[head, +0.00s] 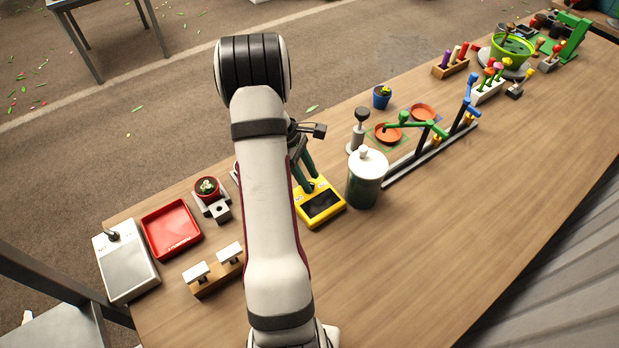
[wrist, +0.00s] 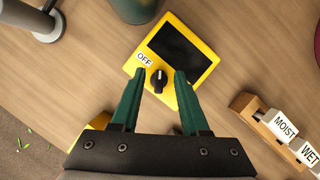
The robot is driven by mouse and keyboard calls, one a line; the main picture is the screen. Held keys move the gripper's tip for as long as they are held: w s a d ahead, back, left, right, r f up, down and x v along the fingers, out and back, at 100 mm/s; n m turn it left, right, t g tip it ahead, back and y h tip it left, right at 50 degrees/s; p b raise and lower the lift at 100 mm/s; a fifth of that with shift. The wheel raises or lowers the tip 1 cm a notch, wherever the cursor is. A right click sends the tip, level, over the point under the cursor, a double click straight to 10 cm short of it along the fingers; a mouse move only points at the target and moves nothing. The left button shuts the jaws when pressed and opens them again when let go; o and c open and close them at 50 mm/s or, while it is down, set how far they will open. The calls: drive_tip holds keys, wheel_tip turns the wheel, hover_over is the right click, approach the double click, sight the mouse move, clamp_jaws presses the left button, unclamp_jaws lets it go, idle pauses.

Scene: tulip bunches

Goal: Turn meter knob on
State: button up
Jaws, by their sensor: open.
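The yellow meter (head: 336,213) with a dark screen lies on the table, left of the dark green canister. In the wrist view the meter (wrist: 207,52) shows its black knob (wrist: 159,81) near one edge and a white OFF label (wrist: 144,59) close by. A pale mark on the knob points roughly up in that view. Any other label at the knob is hidden, perhaps by a finger. My gripper (wrist: 159,73) is open, its green fingers on either side of the knob, with gaps showing. In the head view my gripper (head: 305,180) is low at the meter's knob end.
A dark green lidded canister (head: 367,183) stands close right of the meter. The table's right front is clear.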

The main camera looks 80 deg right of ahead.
drive_tip(key=shift+s+f, duration=0.2)
drive_tip(key=shift+f, duration=0.3)
drive_tip(key=shift+c, duration=0.3)
clamp_jaws()
drive_tip(key=shift+m, duration=0.3)
drive_tip(key=m+y, duration=0.1)
drive_tip(key=m, duration=0.1)
drive_tip(key=m+t+y, duration=0.1)
drive_tip(key=m, duration=0.2)
drive_tip(key=shift+a, duration=0.1)
drive_tip(key=m+t, duration=0.1)
drive_tip(key=m, duration=0.2)
drive_tip(key=m+t+y, duration=0.1)
drive_tip(key=m, duration=0.2)
drive_tip(key=shift+w+a+m+y, duration=0.1)
drive_tip(key=shift+m+y, duration=0.2)
